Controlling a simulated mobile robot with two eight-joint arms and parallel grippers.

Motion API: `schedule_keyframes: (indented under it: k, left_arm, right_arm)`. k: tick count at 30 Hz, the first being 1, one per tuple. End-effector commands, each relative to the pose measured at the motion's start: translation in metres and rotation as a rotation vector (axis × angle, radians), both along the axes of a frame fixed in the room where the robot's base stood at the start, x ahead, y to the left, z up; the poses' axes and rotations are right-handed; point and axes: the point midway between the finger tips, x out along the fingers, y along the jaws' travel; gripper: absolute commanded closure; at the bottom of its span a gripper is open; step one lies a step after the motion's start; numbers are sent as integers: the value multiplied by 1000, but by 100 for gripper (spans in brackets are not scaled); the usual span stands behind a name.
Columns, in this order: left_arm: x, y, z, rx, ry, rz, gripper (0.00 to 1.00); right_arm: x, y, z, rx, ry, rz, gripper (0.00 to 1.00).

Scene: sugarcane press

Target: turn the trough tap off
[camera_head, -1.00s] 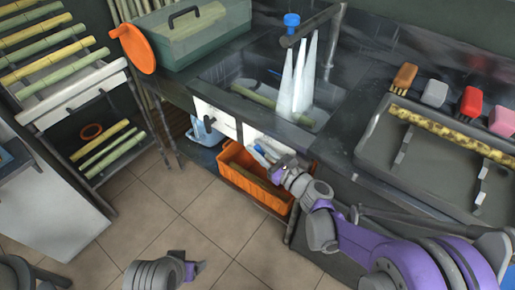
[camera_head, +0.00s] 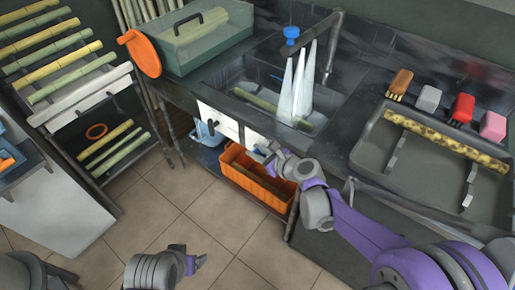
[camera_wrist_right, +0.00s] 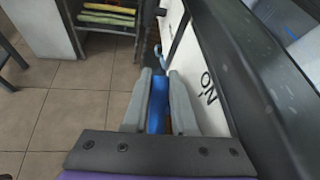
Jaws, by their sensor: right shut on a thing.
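White water streams (camera_head: 302,85) run into the trough (camera_head: 240,75) below a dark pipe (camera_head: 318,35). A blue knob (camera_head: 291,32) sits at the pipe's left end. On the trough's white front panel (camera_head: 218,121), my right gripper (camera_head: 270,154) is shut on a blue handle. In the right wrist view the blue handle (camera_wrist_right: 158,105) lies between the two grey fingers of my right gripper (camera_wrist_right: 159,82). Beside it the panel has dark lettering that seems to read ON. My left gripper (camera_head: 196,263) hangs low over the floor, its jaws unclear.
An orange crate (camera_head: 245,183) stands below the handle, under the counter. A grey tray (camera_head: 365,150) with a spotted cane is on the right counter, with several brushes behind. A rack of canes (camera_head: 55,107) stands left. Tiled floor (camera_head: 150,205) is clear.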

Motion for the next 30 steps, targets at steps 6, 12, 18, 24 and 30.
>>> schedule_keyframes:
  k: [6,12,18,24,30]
  left_arm:
    - [-2,0,18,0,-6,0,25]
    - [-3,0,32,0,-11,0,25]
    - [-4,0,44,0,-15,0,25]
    - [-5,0,51,0,-17,0,25]
    - [-5,0,55,0,-19,0,25]
  right_arm:
    - [2,4,0,-169,119,2,100]
    - [4,6,-5,-314,226,3,100]
    - [4,6,-9,-437,316,1,100]
    - [4,6,-13,-524,379,1,100]
    - [5,5,-16,-572,415,0,100]
